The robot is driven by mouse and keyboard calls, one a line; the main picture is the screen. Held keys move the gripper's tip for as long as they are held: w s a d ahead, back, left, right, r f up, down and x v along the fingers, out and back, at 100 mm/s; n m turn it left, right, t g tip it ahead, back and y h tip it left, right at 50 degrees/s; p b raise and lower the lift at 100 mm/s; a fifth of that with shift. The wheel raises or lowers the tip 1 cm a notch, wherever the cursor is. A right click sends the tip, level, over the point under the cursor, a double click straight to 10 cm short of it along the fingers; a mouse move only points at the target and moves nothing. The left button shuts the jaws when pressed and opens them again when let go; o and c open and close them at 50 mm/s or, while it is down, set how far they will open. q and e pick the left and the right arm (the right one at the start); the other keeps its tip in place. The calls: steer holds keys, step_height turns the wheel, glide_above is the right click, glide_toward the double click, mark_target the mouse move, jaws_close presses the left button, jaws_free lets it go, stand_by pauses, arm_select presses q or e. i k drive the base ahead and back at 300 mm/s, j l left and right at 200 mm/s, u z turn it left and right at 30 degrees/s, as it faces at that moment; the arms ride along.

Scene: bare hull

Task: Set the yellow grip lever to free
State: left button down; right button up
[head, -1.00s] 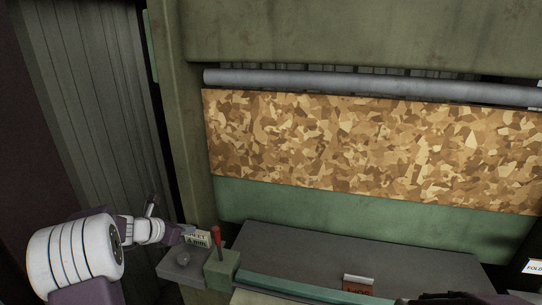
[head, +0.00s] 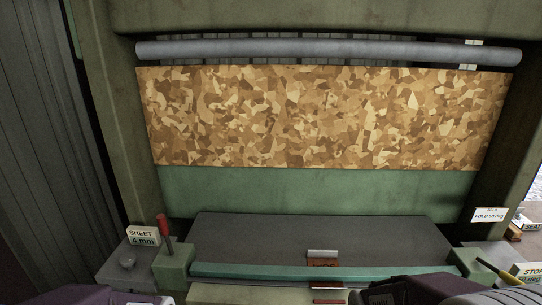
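A lever with a yellow grip (head: 509,278) and a dark shaft lies low at the right edge of the head view. It leans down to the right from a green block (head: 466,289). A white sign (head: 530,271) whose first word looks like STOP stands just beside the grip; the rest of it is too small to read surely. No label reading free can be made out. Purple parts of my arms show along the bottom edge, but neither gripper's fingers are in view.
A red-handled lever (head: 164,229) stands upright on a green block at the left, by a SHEET 4 mm sign (head: 143,236). A speckled brown panel (head: 320,117) hangs under a grey roller (head: 330,52). A dark grey plate (head: 330,236) lies in front. A FOLD 50 deg sign (head: 490,215) is at right.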

mark_target(512, 280)
steer(key=z, duration=2)
steer(key=i+l+u, duration=0.15)
